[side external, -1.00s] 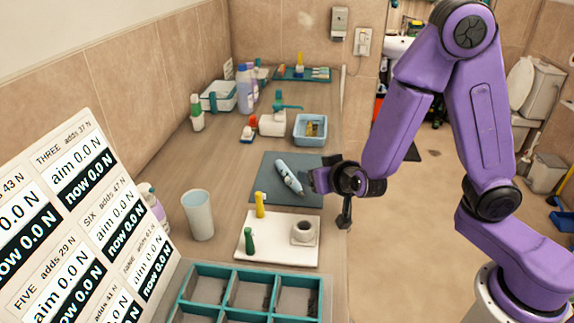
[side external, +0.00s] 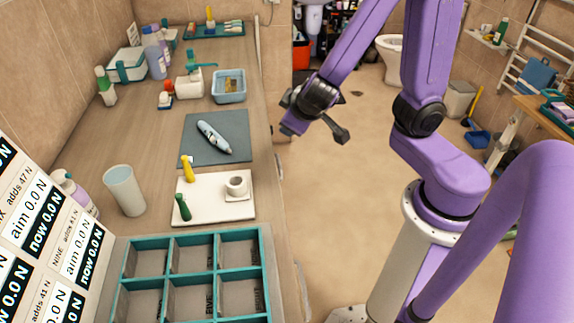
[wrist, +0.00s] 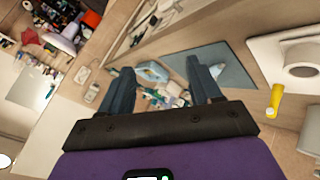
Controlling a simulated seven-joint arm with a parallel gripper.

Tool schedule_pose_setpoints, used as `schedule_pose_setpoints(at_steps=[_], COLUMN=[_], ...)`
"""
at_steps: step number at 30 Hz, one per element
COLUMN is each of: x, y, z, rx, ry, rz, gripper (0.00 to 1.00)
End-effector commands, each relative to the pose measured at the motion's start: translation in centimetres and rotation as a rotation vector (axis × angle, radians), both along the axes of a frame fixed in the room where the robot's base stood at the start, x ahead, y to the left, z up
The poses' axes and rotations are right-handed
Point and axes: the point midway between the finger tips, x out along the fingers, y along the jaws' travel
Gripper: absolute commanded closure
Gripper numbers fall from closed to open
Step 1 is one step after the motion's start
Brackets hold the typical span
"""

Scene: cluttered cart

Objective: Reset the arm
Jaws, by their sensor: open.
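My arm is purple with black joints. My gripper (wrist: 163,80) shows in the wrist view as two dark blue fingers spread apart, with nothing held between them. In the side view my wrist hangs in the air near the cart's right edge, and the fingers are hard to make out. The cart top (side external: 150,80) lies to its left. A pale blue pen-shaped tool (side external: 213,137) lies on a dark grey mat (side external: 235,122), apart from my gripper.
A white tray (side external: 225,208) holds yellow and green items and a small cup (side external: 236,186). A teal divided box (side external: 217,272), a tumbler (side external: 124,190), display panels (side external: 40,215), a blue bin (side external: 229,90) and bottles also stand on the cart. Open floor (side external: 345,190) lies right of the cart.

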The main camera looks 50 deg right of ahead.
Motion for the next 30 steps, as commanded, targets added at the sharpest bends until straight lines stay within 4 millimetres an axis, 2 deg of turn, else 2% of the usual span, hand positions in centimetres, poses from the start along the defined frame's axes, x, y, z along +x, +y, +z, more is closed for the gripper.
schedule_pose_setpoints(at_steps=[8,18,24,30], x=[-6.4,-14.8,-17.9,-18.5], y=[-0.1,2.2,3.5,3.8], z=[0.1,0.9,1.7,2.0], rx=[-0.006,0.114,0.18,0.194], ry=[0.338,0.674,0.753,0.767], rz=[0.208,0.637,0.83,0.879], gripper=[0.37,0.37,0.37,0.37])
